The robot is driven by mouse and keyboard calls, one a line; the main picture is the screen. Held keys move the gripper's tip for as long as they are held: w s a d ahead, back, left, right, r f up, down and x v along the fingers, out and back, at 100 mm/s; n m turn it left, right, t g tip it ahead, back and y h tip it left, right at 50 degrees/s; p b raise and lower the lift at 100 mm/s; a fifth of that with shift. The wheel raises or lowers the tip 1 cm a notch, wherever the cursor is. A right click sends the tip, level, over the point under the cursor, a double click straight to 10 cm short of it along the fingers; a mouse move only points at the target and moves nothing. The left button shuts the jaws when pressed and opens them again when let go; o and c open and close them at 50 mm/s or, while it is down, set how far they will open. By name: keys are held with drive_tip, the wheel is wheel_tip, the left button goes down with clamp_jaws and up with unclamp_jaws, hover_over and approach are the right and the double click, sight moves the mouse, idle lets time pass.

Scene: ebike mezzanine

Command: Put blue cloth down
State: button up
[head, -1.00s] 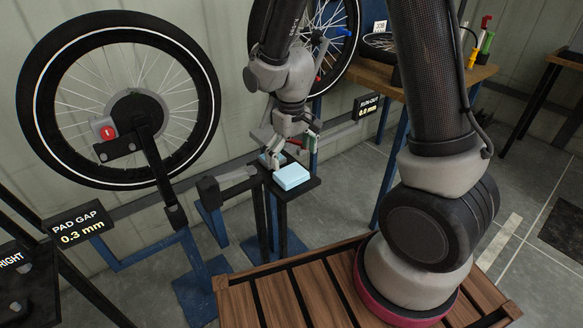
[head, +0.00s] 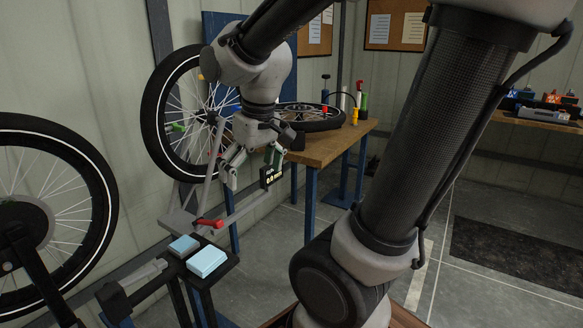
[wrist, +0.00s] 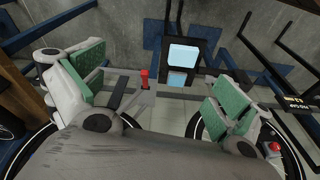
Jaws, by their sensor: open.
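Two light blue folded pieces of cloth lie flat on a small black stand at the lower left of the head view. The larger blue cloth (head: 207,261) is nearer, and the smaller blue piece (head: 184,245) lies just behind it. Both also show in the wrist view, one larger (wrist: 183,55) and one smaller (wrist: 177,80). The black stand (head: 228,268) shows around them. My gripper (head: 250,178) is above and behind the stand, apart from both cloths. Its green-padded fingers (wrist: 155,78) are spread with nothing between them.
A red-handled grey bar (head: 209,223) lies between my gripper and the stand. Bicycle wheels stand at the left (head: 100,190) and behind (head: 160,110). A wooden workbench (head: 335,147) with another wheel and tools stands behind. Grey floor is open at the right.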

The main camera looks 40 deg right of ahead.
drive_tip(key=s+d+r+m+t, duration=0.1)
drive_tip(key=s+d+r, duration=0.2)
drive_tip(key=s, duration=0.6)
drive_tip(key=shift+s+d+r+t, duration=0.2)
drive_tip(key=shift+d+r+t, duration=0.1)
drive_tip(key=shift+d, duration=0.4)
drive_tip(key=c, duration=0.3)
drive_tip(key=shift+w+a+f, duration=0.1)
drive_tip(key=shift+a+f, duration=0.1)
drive_tip(key=shift+a, duration=0.05)
drive_tip(key=n+g, duration=0.4)
drive_tip(key=n, duration=1.7)
approach(206, 256)
wheel_tip(206, 256, down, 11)
drive_tip(key=shift+w+a+r, duration=0.1)
drive_tip(key=shift+a+r, duration=0.05)
